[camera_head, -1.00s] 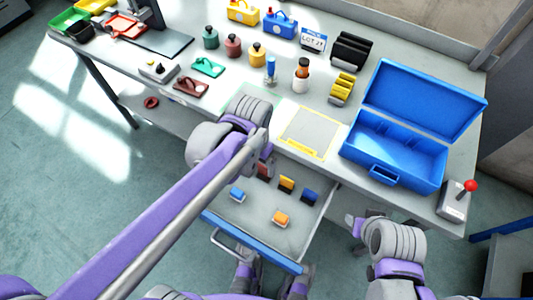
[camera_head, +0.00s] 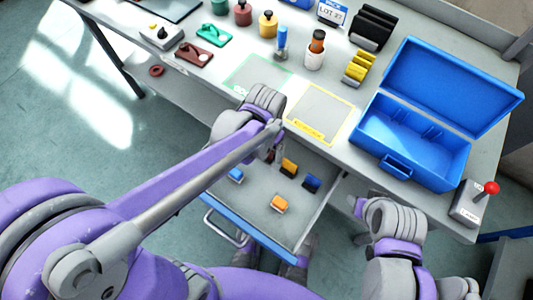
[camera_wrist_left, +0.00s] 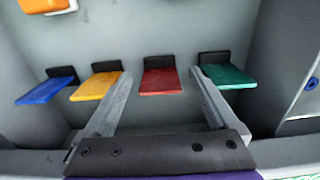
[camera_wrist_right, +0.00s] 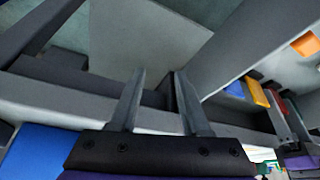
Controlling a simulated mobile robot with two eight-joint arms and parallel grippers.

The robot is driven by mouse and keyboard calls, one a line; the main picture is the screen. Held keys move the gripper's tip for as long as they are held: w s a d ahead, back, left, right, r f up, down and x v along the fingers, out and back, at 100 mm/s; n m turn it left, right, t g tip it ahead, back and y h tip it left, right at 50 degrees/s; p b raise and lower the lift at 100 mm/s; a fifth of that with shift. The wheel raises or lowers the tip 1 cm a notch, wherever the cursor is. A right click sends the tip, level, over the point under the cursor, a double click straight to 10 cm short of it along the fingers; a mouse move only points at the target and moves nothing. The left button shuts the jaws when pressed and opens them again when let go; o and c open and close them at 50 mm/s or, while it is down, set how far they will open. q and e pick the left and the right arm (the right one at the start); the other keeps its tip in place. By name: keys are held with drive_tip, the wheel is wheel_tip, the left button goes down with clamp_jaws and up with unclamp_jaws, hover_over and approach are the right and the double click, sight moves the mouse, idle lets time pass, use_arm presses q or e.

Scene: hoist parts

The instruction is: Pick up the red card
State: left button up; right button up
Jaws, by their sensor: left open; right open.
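The red card (camera_wrist_left: 161,81) stands in a row inside the open drawer, in front of a black holder. In the left wrist view it lies between the spread fingers of my left gripper (camera_wrist_left: 160,75), which is open. The fingers look apart from it. The left hand and arm largely hide it in the head view. A yellow card (camera_wrist_left: 95,86) and a blue card (camera_wrist_left: 46,90) are to its left, and a green card (camera_wrist_left: 222,76) is to its right. My right gripper (camera_wrist_right: 155,78) is open and empty, to the right of the drawer.
The open drawer (camera_head: 252,210) also holds an orange block (camera_head: 279,204). The drawer walls stand close around the cards.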

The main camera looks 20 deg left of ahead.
use_arm(q)
drive_tip(key=shift+f, duration=0.95)
clamp_jaws()
